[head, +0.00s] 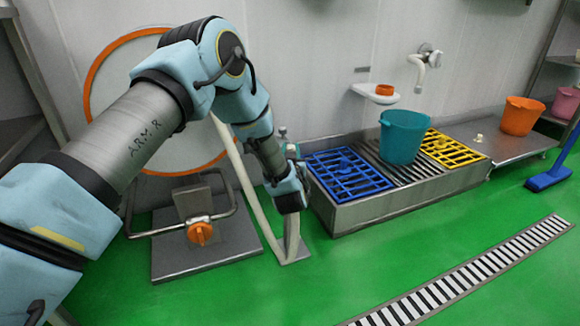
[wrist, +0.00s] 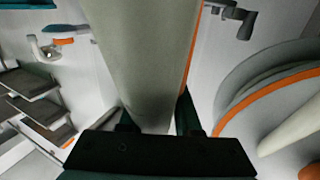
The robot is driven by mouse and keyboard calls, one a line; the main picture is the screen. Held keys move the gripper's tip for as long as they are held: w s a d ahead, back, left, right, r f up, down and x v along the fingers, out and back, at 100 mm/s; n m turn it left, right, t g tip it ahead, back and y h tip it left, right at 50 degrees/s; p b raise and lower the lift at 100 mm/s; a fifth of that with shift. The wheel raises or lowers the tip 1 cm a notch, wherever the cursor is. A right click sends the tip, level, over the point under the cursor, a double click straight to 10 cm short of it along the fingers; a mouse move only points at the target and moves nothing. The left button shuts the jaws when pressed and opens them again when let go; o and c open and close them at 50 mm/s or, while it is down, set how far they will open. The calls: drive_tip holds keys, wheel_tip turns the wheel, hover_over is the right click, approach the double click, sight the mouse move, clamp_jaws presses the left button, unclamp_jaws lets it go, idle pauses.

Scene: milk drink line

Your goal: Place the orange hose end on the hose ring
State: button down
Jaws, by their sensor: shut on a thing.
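My gripper (head: 291,205) is low beside the hose reel in the head view, next to a grey post. In the wrist view the fingers (wrist: 158,120) are closed on a thick cream-grey hose (wrist: 145,50), which fills the middle of the picture. In the head view the pale hose (head: 238,165) runs from the reel down to the floor near the post's base. I cannot make out the orange hose end clearly. An orange ring (head: 384,90) sits on a white wall bracket (head: 365,91) above the sink, and I take it for the hose ring.
The reel (head: 150,140) with an orange rim stands left, above a base with an orange knob (head: 200,233). A sink trough (head: 345,218) with blue and yellow grates holds a teal bucket (head: 403,137). Orange and pink buckets are farther right.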

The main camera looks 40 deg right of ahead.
drive_tip(key=shift+f+b, duration=0.55)
drive_tip(key=shift+f, duration=1.25)
drive_tip(key=c, duration=0.6)
unclamp_jaws()
drive_tip(key=p+v, duration=0.3)
drive_tip(key=v, duration=0.9)
drive_tip(key=shift+p, duration=0.4)
